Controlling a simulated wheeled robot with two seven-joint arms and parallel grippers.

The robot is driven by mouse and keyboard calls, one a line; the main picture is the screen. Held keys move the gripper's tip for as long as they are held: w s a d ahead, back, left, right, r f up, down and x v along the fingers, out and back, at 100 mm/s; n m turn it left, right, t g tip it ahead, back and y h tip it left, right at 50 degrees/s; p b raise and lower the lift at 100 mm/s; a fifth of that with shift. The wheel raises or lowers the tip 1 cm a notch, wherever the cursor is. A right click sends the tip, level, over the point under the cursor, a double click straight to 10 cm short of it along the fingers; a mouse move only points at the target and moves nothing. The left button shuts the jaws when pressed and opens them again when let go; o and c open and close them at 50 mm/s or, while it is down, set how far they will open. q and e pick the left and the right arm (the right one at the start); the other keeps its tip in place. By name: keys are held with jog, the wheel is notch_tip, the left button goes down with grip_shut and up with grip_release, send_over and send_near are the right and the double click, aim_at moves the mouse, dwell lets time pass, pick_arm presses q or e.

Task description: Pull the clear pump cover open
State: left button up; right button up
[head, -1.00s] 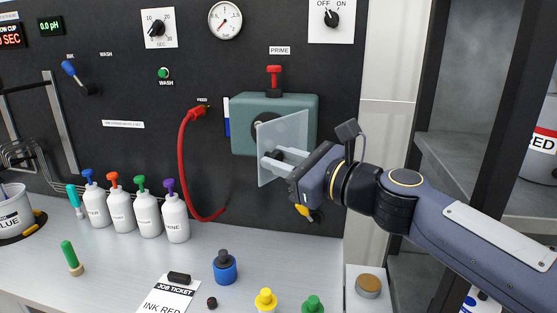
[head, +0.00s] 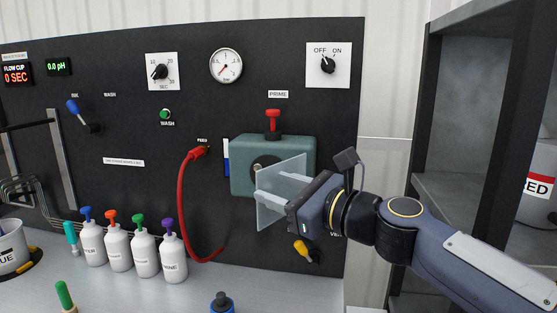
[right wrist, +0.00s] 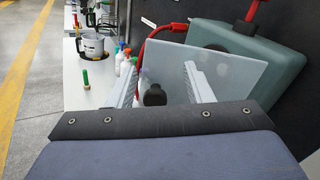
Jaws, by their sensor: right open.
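The pump (head: 240,150) is a teal box on the dark panel with a round roller on its front. Its clear cover (head: 272,212) is a thin see-through plate that stands out from the pump front at an angle, swung partly open. My right gripper (head: 268,190) is at the cover with its two pale fingers apart. In the right wrist view, the cover (right wrist: 235,75) stands just beyond the fingers (right wrist: 163,85) and partly between them. I cannot tell whether a finger touches it. My left gripper is out of view.
A red hose (head: 183,215) hangs left of the pump, and a red prime knob (head: 273,120) sits above it. A yellow-handled valve (head: 302,248) is below the gripper. Several white bottles (head: 173,258) stand on the counter. A dark shelf frame (head: 430,130) is at the right.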

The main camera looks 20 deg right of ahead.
jog(key=s+a+r+p, duration=0.5)
jog(key=s+r, duration=0.5)
jog(key=s, duration=0.2)
jog(key=shift+s+a, duration=0.4)
jog(key=shift+a, duration=0.05)
